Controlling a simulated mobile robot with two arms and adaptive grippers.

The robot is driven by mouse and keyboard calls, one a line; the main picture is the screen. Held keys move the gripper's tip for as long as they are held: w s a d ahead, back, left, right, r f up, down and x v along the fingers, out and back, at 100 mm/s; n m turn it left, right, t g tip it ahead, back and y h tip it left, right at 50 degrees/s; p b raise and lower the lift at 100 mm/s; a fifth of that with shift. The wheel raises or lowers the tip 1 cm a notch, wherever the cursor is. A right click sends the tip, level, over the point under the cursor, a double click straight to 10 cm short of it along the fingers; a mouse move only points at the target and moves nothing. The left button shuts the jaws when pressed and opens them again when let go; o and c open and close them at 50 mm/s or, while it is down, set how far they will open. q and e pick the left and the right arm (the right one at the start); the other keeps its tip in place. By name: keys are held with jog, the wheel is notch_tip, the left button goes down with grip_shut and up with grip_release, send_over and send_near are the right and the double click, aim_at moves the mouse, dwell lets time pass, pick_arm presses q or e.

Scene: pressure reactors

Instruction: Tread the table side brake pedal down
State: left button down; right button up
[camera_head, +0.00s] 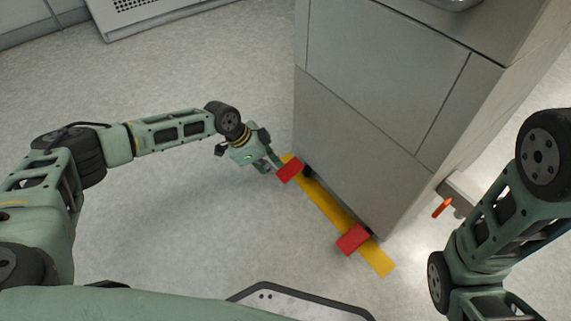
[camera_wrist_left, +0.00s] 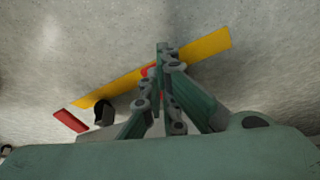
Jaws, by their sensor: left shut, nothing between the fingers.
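Two red pedals stick out at the foot of a grey cabinet, over a yellow floor strip. The farther red pedal (camera_head: 289,169) is beside my left gripper (camera_head: 275,164). The nearer red pedal (camera_head: 353,239) is at the other end of the cabinet's foot. My left gripper is shut and empty, its fingertips at the farther pedal; I cannot tell whether they touch it. In the left wrist view, the shut fingers (camera_wrist_left: 162,52) mostly hide one red pedal (camera_wrist_left: 149,71), while the other red pedal (camera_wrist_left: 70,121) lies clear at left. My right gripper is out of view.
The grey cabinet (camera_head: 370,110) rises beside the pedals. The yellow strip (camera_head: 323,203) runs along its foot. An orange-red lever (camera_head: 442,208) is near my right arm. The floor (camera_head: 190,215) left of the pedals is clear. A white vented unit (camera_head: 160,12) stands at the back.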

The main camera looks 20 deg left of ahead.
pick_arm(q)
jog(key=v, duration=1.2)
